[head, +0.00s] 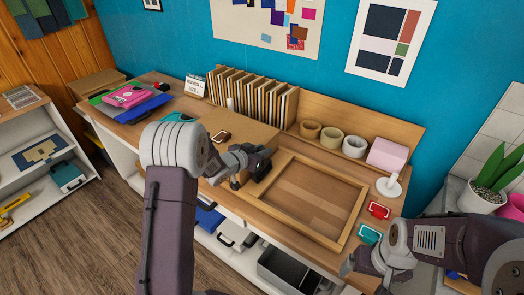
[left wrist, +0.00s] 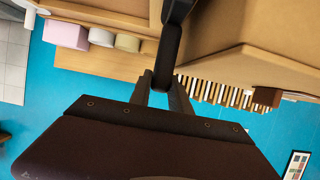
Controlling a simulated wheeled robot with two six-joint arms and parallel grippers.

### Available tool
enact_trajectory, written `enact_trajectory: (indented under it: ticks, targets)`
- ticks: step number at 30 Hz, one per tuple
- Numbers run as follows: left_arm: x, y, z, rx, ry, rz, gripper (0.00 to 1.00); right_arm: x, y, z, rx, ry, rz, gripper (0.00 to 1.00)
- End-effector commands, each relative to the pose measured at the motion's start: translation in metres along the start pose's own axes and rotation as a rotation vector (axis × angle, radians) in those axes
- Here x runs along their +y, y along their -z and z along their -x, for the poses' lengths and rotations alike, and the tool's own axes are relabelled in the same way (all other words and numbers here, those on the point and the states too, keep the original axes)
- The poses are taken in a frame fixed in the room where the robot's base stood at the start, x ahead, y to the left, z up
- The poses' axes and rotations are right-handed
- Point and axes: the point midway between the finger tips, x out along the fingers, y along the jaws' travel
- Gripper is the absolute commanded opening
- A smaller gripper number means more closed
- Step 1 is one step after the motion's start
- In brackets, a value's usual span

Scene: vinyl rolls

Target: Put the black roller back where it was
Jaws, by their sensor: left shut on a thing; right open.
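My left gripper (head: 244,163) is above the worktop, beside the cardboard box and left of the wooden frame tray. In the left wrist view its fingers (left wrist: 164,93) are closed on a slim black piece, the black roller (left wrist: 171,50), which runs up out of the top of that view. In the head view the dark roller (head: 262,163) is hard to tell from the gripper, and its far end is partly hidden. My right gripper (head: 355,264) is low at the right, off the front edge of the worktop, open and empty.
The wooden frame tray (head: 347,233) lies right of the left gripper. A cardboard box (head: 215,120) is behind it.

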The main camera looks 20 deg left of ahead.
Motion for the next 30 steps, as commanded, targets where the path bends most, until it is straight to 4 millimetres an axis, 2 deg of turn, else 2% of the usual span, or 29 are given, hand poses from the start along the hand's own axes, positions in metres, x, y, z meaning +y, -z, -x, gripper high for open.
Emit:
enact_trajectory:
  ticks: [11,12,14,15,21,22,27,30]
  targets:
    - [0.0002,-0.0026,-0.0011,0.001,0.0,-0.001,0.0,0.0,-0.0001,-0.0013,0.0,0.0,0.0,0.89]
    - [0.0002,-0.0026,-0.0011,0.001,0.0,-0.001,0.29,0.0,-0.0001,-0.0013,0.0,0.0,0.0,0.89]
    - [0.0002,-0.0026,-0.0011,0.001,0.0,0.0,0.45,0.0,-0.0001,-0.0013,0.0,0.0,0.0,0.89]
    - [0.0002,-0.0026,-0.0011,0.001,0.0,0.0,0.49,0.0,-0.0001,-0.0013,0.0,0.0,0.0,0.89]
    - [0.0002,-0.0028,-0.0011,0.0,0.0,0.0,0.49,0.0,-0.0002,-0.0013,0.0,0.0,0.0,0.89]
    - [0.0002,-0.0032,-0.0012,-0.001,0.0,0.0,0.51,0.0,-0.0001,-0.0014,0.0,0.0,0.0,0.89]
    - [0.0002,-0.0032,-0.0012,-0.001,0.0,0.0,0.99,0.0,-0.0001,-0.0014,0.0,0.0,0.0,0.89]
    - [0.0002,-0.0031,-0.0012,0.0,0.0,0.0,1.0,0.0,-0.0001,-0.0014,0.0,0.0,0.0,0.89]
